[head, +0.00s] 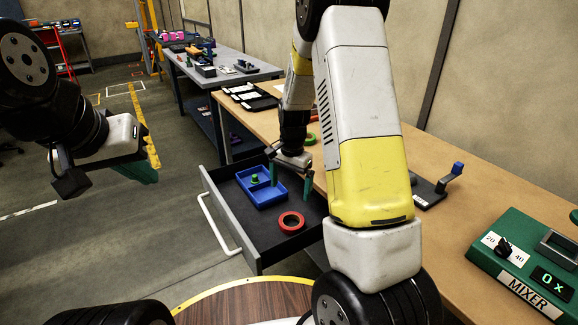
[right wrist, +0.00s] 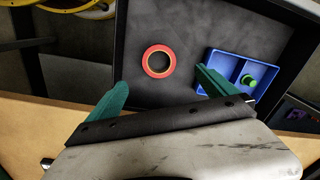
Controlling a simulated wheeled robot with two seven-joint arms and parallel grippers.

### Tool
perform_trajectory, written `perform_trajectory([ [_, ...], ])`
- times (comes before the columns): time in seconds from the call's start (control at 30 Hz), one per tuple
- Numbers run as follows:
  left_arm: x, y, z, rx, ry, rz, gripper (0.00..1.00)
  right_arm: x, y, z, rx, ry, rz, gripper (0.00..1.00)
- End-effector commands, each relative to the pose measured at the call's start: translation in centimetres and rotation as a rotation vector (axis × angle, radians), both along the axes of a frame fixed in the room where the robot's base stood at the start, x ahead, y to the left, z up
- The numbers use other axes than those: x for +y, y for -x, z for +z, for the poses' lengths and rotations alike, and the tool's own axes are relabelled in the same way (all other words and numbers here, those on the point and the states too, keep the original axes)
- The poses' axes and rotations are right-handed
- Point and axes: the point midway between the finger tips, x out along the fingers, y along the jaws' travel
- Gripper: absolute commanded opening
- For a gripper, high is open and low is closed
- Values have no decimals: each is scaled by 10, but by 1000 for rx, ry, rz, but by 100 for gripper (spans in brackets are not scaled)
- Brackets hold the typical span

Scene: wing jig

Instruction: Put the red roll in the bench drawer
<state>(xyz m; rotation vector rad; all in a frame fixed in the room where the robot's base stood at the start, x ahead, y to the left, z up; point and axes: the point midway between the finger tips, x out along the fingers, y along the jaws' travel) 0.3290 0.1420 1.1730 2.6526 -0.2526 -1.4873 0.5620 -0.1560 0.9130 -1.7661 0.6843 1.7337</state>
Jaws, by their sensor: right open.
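The red roll (head: 291,222) lies flat on the dark floor of the open bench drawer (head: 245,236), to the right of a blue tray. In the right wrist view the red roll (right wrist: 159,61) lies in the drawer beyond my fingers, apart from them. My right gripper (head: 290,190) is open and empty above the drawer; its green fingers are spread in the right wrist view (right wrist: 160,88). My left gripper (head: 150,155) is held out at the left over the floor, away from the drawer; its finger gap is not clear.
A blue two-part tray (head: 270,199) with a small green piece (head: 254,179) sits in the drawer. The wooden bench (head: 455,225) holds a green mixer box (head: 530,262), a stand with a blue knob (head: 440,187) and black trays (head: 248,97). The floor left of the drawer is clear.

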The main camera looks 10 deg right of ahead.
Motion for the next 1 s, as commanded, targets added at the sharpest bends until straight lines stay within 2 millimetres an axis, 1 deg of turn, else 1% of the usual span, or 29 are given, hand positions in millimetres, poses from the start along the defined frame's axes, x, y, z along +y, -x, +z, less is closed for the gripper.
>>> perform_trajectory([
  [0.03,0,0,0,0,0,0,0,1,4,24,-32,-19,27,97],
  [0.07,0,0,0,0,0,0,0,2,7,38,-50,-29,49,97],
  [0.1,0,0,0,0,0,0,0,4,14,57,-74,-43,83,97],
  [0.17,0,0,0,0,0,0,0,6,27,87,-115,-62,139,97],
  [0.2,0,0,0,0,0,0,0,7,36,105,-144,-71,177,97],
  [0.27,0,0,0,0,0,0,0,8,51,131,-185,-81,237,97],
  [0.3,0,0,0,0,0,0,0,9,62,147,-214,-85,278,97],
  [0.37,0,0,0,0,0,0,0,10,80,170,-259,-87,338,97],
  [0.4,0,0,0,0,0,0,0,11,92,183,-288,-84,378,97],
  [0.47,0,0,0,0,0,0,0,11,112,202,-334,-77,440,97],
  [0.5,0,0,0,0,0,0,0,12,125,213,-363,-69,481,97],
  [0.63,0,0,0,0,0,0,0,13,169,240,-454,-27,610,97],
  [0.7,0,0,0,0,0,0,0,13,189,249,-494,0,669,97],
  [0.8,0,0,0,0,0,0,0,14,212,256,-538,38,737,97],
  [0.9,0,0,0,0,0,0,0,14,226,258,-563,65,780,97],
  [1.0,0,0,0,0,0,0,0,14,233,259,-573,78,801,97],
])
